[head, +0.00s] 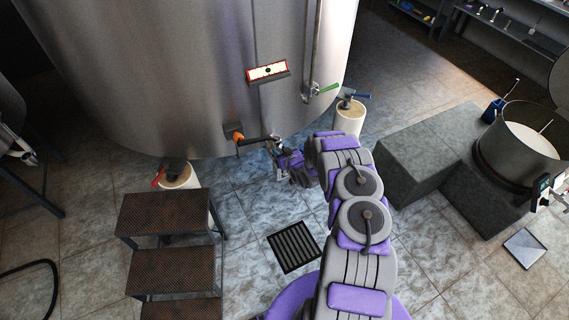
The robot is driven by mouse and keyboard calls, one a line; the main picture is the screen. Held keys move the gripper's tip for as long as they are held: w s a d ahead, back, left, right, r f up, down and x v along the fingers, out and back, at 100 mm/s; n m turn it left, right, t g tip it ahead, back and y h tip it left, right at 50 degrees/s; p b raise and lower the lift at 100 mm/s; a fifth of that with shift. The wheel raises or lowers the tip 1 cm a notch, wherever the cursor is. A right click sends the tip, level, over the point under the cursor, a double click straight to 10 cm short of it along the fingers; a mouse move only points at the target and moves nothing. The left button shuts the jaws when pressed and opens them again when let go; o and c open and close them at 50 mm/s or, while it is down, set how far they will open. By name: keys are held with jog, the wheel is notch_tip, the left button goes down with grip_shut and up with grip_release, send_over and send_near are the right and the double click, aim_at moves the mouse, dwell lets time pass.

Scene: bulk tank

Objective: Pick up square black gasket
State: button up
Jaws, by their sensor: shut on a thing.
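My gripper (276,148) is small and dark in the head view, at the end of my purple and grey arm, just below the steel tank's lower edge. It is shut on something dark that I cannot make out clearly. It is close to the free end of a dark outlet pipe (258,140) with an orange handle (238,138). I cannot pick out a square black gasket with certainty; at this size it may be hidden at the jaws.
The large steel tank (180,70) fills the upper left. Rusty steps (165,212) stand at lower left, and grey blocks (412,160) at right beside a round vat (520,140). A dark floor grate (294,247) lies in the tiles. Open floor lies between the steps and my arm.

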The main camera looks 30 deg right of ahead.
jog(key=shift+s+d+r, duration=0.1)
jog(key=shift+s+d, duration=0.7)
jog(key=shift+s, duration=0.1)
jog(key=c, duration=0.3)
jog(key=shift+d, duration=0.1)
grip_shut()
jog(key=shift+s+a+r, duration=0.15)
jog(key=shift+a, duration=0.25)
jog(key=shift+d+r, duration=0.1)
